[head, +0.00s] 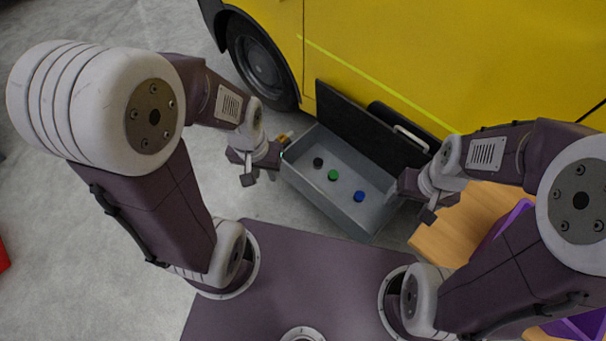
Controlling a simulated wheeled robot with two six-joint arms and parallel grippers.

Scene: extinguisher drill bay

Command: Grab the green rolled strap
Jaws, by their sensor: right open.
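The green rolled strap (333,175) is a small round roll in the open grey drawer (366,222) of the yellow vehicle. It lies between a black roll (318,162) and a blue roll (359,196), apart from both. My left gripper (260,178) is left of the drawer, outside its left end, with its fingers apart and nothing seen between them. My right gripper (432,208) is at the drawer's right end, open, with nothing seen between its fingers. Neither gripper touches the green strap.
The yellow vehicle (400,50) stands behind the drawer, with a dark lid panel (365,125) raised along the drawer's back. A small orange object (285,138) is by the drawer's left end. A wooden surface (470,215) and a purple crate (515,215) are at the right.

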